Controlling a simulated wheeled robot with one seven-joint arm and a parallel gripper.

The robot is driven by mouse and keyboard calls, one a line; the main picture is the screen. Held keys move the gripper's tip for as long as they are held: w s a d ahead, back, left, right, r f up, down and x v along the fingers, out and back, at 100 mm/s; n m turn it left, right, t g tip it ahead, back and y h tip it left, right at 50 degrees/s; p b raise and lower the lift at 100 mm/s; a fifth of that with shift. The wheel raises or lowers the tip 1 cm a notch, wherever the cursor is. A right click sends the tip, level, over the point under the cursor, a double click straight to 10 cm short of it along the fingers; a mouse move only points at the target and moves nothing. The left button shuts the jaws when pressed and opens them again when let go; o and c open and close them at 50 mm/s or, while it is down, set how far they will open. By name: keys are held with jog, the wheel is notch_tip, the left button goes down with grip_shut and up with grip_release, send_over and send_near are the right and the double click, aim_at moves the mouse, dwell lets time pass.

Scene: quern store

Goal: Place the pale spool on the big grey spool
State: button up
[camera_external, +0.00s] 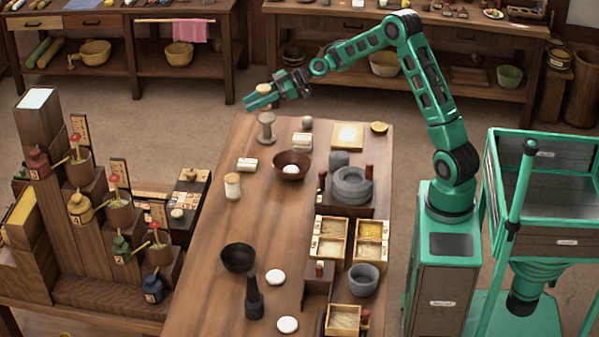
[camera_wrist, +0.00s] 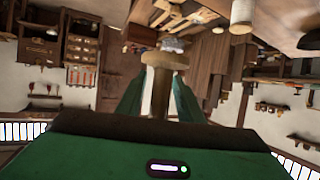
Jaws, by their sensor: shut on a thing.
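The pale spool (camera_external: 264,89) is held between the fingers of my gripper (camera_external: 260,99), above the far left end of the table. In the wrist view the spool (camera_wrist: 165,61) stands between the two green fingers (camera_wrist: 160,98), its wide flange beyond the fingertips. The big grey spool (camera_external: 266,127) stands upright on the table, just below my gripper in the external view, with a small gap seeming to show between. In the wrist view a grey shape (camera_wrist: 174,44) behind the pale flange looks like the big grey spool, mostly hidden.
A dark brown bowl (camera_external: 291,165) with a white thing in it, a pale cylinder (camera_external: 302,141) and a small grey stone (camera_external: 307,123) are near on the table (camera_external: 200,250). Grey quern stones (camera_external: 352,185) stand farther right.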

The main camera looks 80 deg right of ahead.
jog(key=w+d+f, duration=0.1)
jog(key=d+f, duration=0.9)
jog(key=shift+w+d+f, duration=0.2)
jog(key=shift+w+d, duration=0.05)
jog(key=shift+w, duration=0.05)
jog(key=shift+f, duration=0.15)
jog(key=o, duration=1.1)
jog(key=shift+c, duration=0.2)
